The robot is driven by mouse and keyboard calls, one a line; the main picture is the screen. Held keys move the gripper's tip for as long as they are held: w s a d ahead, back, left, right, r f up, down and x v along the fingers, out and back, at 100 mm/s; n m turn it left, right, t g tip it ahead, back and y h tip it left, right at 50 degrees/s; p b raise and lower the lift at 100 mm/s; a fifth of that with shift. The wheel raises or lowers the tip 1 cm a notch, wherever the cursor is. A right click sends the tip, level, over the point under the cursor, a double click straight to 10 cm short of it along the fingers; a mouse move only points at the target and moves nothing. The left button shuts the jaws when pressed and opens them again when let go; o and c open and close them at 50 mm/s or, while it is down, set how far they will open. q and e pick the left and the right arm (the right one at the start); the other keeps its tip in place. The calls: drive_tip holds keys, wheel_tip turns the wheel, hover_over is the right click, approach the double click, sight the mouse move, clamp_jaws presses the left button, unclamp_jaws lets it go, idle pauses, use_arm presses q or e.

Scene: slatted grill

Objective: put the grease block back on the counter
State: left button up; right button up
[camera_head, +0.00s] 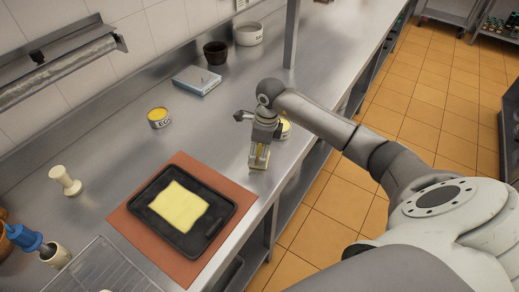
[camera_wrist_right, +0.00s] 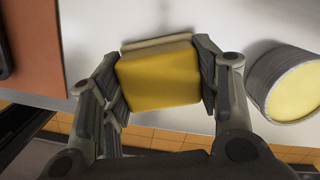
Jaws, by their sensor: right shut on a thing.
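The grease block, a yellow block with a paler edge, is between the fingers of my right gripper (camera_head: 261,150) near the counter's front edge. In the right wrist view the block (camera_wrist_right: 158,80) fills the gap, with a finger against each side of it. My right gripper is shut on it. The steel counter (camera_head: 220,125) lies beneath; I cannot tell whether the block touches it. My left gripper is not in view.
A tin with yellow contents (camera_wrist_right: 295,88) stands close beside my right gripper. A black tray (camera_head: 165,223) with a yellow sheet (camera_head: 180,206) lies on a reddish mat (camera_head: 120,215) to the left. Bare counter lies between.

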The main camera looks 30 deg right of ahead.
drive_tip(key=shift+f, duration=0.2)
drive_tip(key=o, duration=1)
drive_tip(key=shift+r, duration=0.15)
drive_tip(key=shift+r, duration=0.25)
drive_tip(key=shift+s+d+r+b, duration=0.2)
drive_tip(key=shift+r+b, duration=0.4)
drive_tip(key=shift+r, duration=1.3)
drive_tip(key=shift+s+d+r+b, duration=0.15)
drive_tip(key=shift+r+b, duration=0.45)
drive_tip(key=shift+r, duration=1.35)
drive_tip(key=shift+s+d+r+b, duration=0.2)
drive_tip(key=shift+r+b, duration=0.4)
drive_tip(key=shift+r, duration=1.3)
